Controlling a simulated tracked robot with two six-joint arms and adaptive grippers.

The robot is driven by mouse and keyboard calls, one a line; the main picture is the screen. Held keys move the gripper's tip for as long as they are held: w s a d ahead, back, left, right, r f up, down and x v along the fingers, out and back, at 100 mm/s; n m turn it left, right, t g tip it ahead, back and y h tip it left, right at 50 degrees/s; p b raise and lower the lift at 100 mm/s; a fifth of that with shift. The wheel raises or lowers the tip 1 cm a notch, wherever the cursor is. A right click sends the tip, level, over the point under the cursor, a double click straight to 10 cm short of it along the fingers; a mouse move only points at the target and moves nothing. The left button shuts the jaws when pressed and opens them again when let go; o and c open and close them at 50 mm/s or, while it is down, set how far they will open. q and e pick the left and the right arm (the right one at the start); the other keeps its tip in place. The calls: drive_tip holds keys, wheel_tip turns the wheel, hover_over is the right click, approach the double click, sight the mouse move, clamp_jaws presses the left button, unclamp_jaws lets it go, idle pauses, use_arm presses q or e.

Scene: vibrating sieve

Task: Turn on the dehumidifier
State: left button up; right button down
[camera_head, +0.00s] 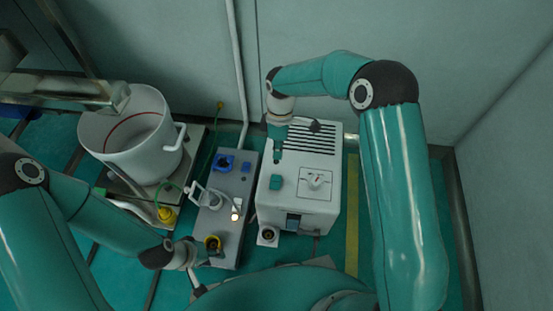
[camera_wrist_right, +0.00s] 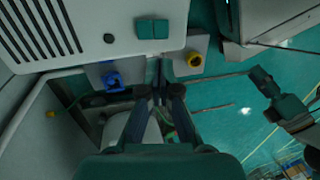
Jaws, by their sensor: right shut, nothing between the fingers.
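The dehumidifier appears to be the white box (camera_head: 325,207) with a slotted top in the middle of the head view.
A white pot (camera_head: 140,150) stands on a frame at the left. Walls close off the back and right. Green floor with a yellow stripe (camera_head: 352,215) lies right of the white box.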

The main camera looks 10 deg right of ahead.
sight(276, 185)
use_arm(q)
wheel_tip(276, 185, down, 4)
drive_tip(key=b, duration=0.4)
drive_tip(key=shift+f, duration=0.2)
use_arm(e)
drive_tip(key=x, duration=1.2)
drive_tip(key=shift+s+f, duration=0.1)
drive_tip(key=shift+f, duration=0.3)
